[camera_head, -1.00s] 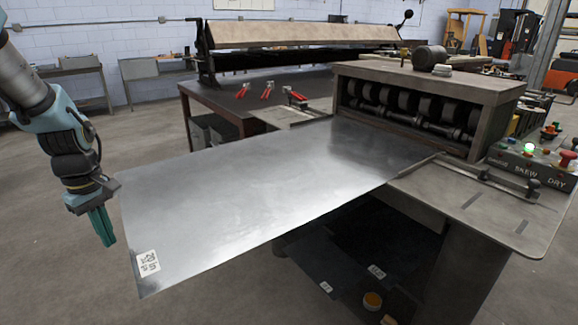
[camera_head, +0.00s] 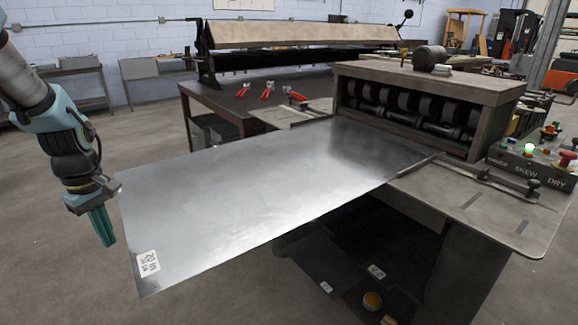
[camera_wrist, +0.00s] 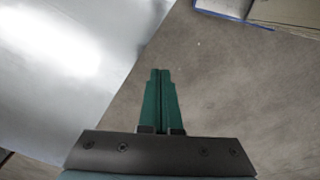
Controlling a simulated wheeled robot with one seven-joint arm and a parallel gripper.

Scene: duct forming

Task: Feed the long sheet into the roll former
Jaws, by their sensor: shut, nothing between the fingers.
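The long sheet (camera_head: 240,195) is bright bare metal with a white label (camera_head: 148,263) at its near left corner. Its far end lies on the feed table in front of the roll former (camera_head: 425,95); its near end sticks out past the table over the floor. Whether the far edge is in the rolls (camera_head: 400,110) I cannot tell. My gripper (camera_head: 107,241) hangs just left of the sheet's near end, fingers pointing down, apart from it. In the wrist view the green fingers (camera_wrist: 160,75) are shut and empty, with the sheet (camera_wrist: 60,70) to their left.
The control panel (camera_head: 535,168) with a lit green lamp (camera_head: 528,149) is at the right. A guide bar (camera_head: 488,180) lies on the feed table (camera_head: 470,208). Red-handled tools (camera_head: 267,91) lie on a bench behind. A dark shelf with small items is below. Floor at left is clear.

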